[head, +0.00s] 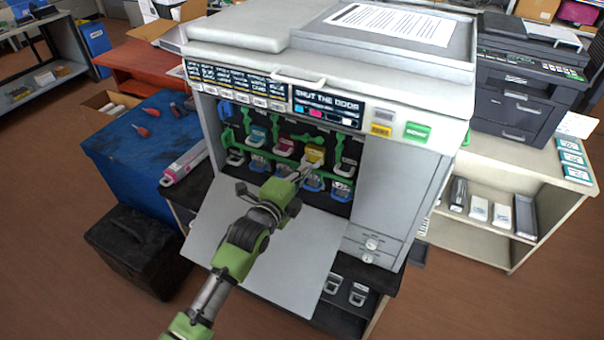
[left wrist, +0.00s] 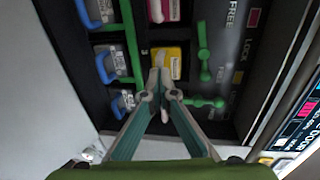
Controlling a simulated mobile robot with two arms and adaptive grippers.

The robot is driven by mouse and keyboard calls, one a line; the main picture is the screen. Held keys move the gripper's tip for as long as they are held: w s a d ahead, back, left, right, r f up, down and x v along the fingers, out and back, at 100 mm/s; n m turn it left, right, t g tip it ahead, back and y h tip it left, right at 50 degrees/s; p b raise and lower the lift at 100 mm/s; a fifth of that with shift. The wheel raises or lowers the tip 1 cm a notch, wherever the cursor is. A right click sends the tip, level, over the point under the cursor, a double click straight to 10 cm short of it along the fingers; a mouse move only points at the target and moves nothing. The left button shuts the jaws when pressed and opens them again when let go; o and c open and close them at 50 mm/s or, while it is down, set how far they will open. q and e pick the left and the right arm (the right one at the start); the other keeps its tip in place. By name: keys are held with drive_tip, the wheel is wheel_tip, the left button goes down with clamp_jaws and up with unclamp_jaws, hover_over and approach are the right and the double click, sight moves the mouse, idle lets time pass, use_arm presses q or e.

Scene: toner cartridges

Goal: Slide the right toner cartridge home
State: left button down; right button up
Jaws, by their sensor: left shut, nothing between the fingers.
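The printer (head: 410,150) stands with its front door (head: 300,245) folded down. In its bay are cartridges with cyan (head: 258,134), magenta (head: 285,146) and yellow (head: 314,154) faces, and a grey-handled one (head: 346,166) at the far right. The yellow cartridge shows in the left wrist view (left wrist: 169,62), with the magenta one (left wrist: 164,10) above it. My left gripper (head: 306,171) is shut and empty, its tips (left wrist: 160,78) right at the yellow cartridge's front; I cannot tell whether they touch. The tips hide part of that face. My right gripper is out of view.
Green levers (left wrist: 204,52) beside the cartridges have FREE and LOCK labels. Blue-handled containers (head: 342,189) sit in the lower row. The printer's screen (head: 327,107) reads "SHUT THE DOOR". A blue cabinet (head: 130,140) stands at left, a shelf (head: 490,235) at right.

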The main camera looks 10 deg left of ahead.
use_arm(q)
drive_tip(key=shift+w+d, duration=0.15)
drive_tip(key=shift+w, duration=0.2)
drive_tip(key=shift+s, duration=0.1)
drive_tip(key=f+p+v, duration=0.1)
drive_tip(key=p+v, duration=0.3)
drive_tip(key=v, duration=0.4)
drive_tip(key=shift+s+p, duration=0.35)
drive_tip(key=shift+s, duration=0.15)
drive_tip(key=shift+f, duration=0.15)
